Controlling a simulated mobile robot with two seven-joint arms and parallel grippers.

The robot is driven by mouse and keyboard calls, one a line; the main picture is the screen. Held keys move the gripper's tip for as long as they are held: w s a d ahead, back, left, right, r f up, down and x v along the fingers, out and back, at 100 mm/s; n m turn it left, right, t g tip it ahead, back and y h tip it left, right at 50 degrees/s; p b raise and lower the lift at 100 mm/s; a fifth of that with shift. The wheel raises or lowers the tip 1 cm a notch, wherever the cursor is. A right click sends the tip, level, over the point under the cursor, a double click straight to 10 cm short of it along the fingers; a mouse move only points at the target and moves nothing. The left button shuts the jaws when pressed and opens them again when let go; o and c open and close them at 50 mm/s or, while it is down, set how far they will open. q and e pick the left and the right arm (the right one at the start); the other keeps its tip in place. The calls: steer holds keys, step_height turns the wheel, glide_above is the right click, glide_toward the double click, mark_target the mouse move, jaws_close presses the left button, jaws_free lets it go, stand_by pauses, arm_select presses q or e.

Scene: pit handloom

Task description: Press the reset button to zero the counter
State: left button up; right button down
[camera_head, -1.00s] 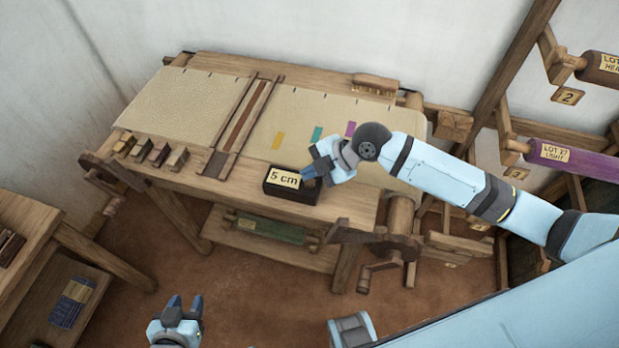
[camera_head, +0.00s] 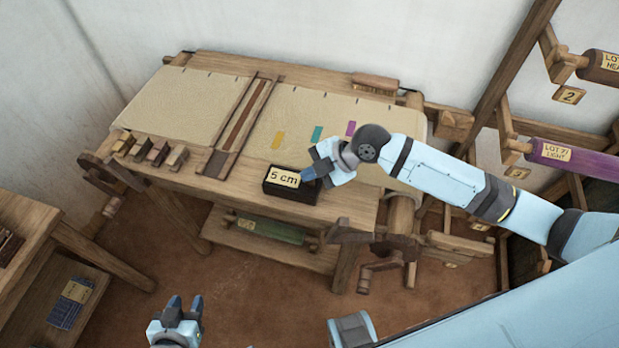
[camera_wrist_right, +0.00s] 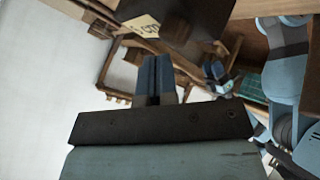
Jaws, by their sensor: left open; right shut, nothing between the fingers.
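The counter is a dark box (camera_head: 290,196) with a pale label reading "5 cm", near the front edge of the loom's wooden frame. Its label also shows in the right wrist view (camera_wrist_right: 142,25), partly cut off at the top. A dark, rounded knob (camera_wrist_right: 176,27) shows beside that label; I cannot tell for sure that it is the reset button. My right gripper (camera_head: 307,175) is shut and empty at the box's right end; contact cannot be told. Its closed fingers show in the wrist view (camera_wrist_right: 157,62). My left gripper (camera_head: 184,303) is open and empty, low in front of the loom.
Cloth with yellow, teal and purple marks (camera_head: 316,134) lies behind the counter. Several small wooden blocks (camera_head: 150,150) sit at the loom's left. A crank (camera_head: 382,262) juts out at front right. A rack with labelled rolls (camera_head: 565,152) stands right; a side table (camera_head: 35,215) stands left.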

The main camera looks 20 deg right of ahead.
mark_target(311, 182)
steer(key=shift+f+b, duration=0.4)
steer(key=shift+f, duration=0.2)
stand_by(0.6)
steer(key=shift+r, duration=0.1)
steer(key=shift+r+p, duration=0.75)
steer(key=shift+r, duration=0.15)
steer(key=shift+r, duration=0.1)
step_height(311, 182, up, 5)
steer(key=p, duration=0.4)
stand_by(0.7)
